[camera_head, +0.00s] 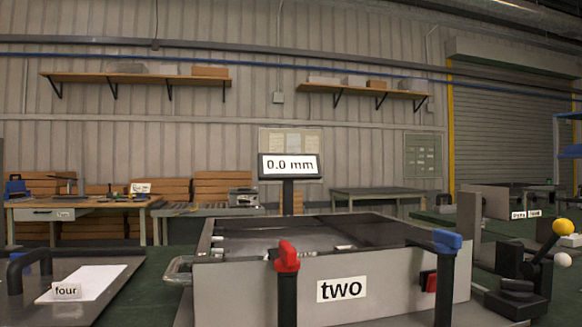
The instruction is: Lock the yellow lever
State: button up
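The yellow lever is at the far right. Its yellow ball knob (563,227) tops a black arm (546,246) that slants down and left to a black base (516,301). A white ball (562,259) sits just below the yellow knob. The lever tilts up and to the right; I cannot tell from this view whether it is locked. My gripper is not in view.
A grey box labelled "two" (398,286) fills the front middle. A red-topped black post (288,258) and a blue-topped one (447,242) stand before it. A "0.0 mm" display (290,166) rises behind. A tray labelled "four" (107,300) is at left.

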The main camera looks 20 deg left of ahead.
aim_at(564, 227)
jog(key=u, duration=0.6)
jog(key=k, duration=1.3)
jog(key=z, duration=0.05)
jog(key=i, duration=0.75)
jog(key=z, duration=0.55)
